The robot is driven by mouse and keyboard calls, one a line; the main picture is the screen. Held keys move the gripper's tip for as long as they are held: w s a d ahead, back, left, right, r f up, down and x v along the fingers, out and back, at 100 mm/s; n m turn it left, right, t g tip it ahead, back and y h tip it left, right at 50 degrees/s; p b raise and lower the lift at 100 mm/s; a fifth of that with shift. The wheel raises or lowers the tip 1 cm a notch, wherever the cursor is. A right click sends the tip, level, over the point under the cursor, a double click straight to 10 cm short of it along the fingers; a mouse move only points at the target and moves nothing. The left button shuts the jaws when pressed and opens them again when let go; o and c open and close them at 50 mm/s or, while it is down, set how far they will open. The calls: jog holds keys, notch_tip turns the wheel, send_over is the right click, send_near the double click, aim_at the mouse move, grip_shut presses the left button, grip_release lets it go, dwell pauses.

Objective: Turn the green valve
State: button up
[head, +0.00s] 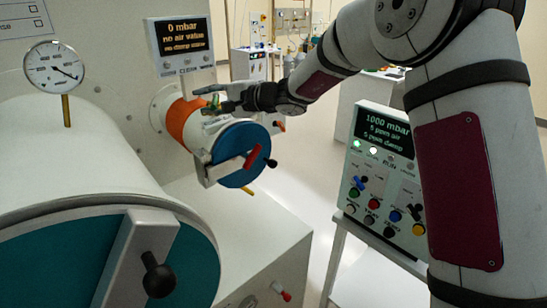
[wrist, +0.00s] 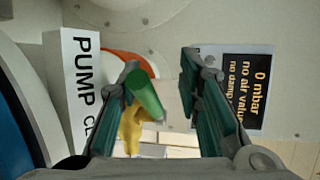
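The green valve shows in the wrist view as a green bar-shaped handle (wrist: 146,92) above a brass-yellow body. It lies between the two fingers of my gripper (wrist: 162,75), much nearer the left finger; I cannot tell whether they touch. The fingers are apart, with a clear gap to the right finger. In the head view my gripper (head: 218,102) is above the orange-banded small cylinder, and a bit of the green handle (head: 213,102) shows at its fingers. The valve's base is mostly hidden there.
The small cylinder has a blue door (head: 238,150) with a red handle (head: 253,157). A "0 mbar" display (head: 180,43) stands behind it. A large white chamber with a gauge (head: 53,67) fills the left. A button panel (head: 380,175) stands at right. A "PUMP" label (wrist: 82,90) is beside my gripper.

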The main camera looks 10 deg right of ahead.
jog(key=b+v, duration=0.1)
jog(key=v, duration=0.9)
jog(key=s+d+f+n+g+h, duration=0.1)
jog(key=s+d+n+g+h, duration=0.1)
jog(key=s, duration=0.9)
jog(key=s+d+f+n+g+h, duration=0.1)
jog(key=s+n+h, duration=0.3)
jog(key=s, duration=0.8)
jog(key=shift+d+f+g+h+b, duration=0.15)
jog(key=shift+d+g+h+b, duration=0.25)
jog(key=shift+d+g, duration=0.45)
jog(key=shift+s, duration=0.1)
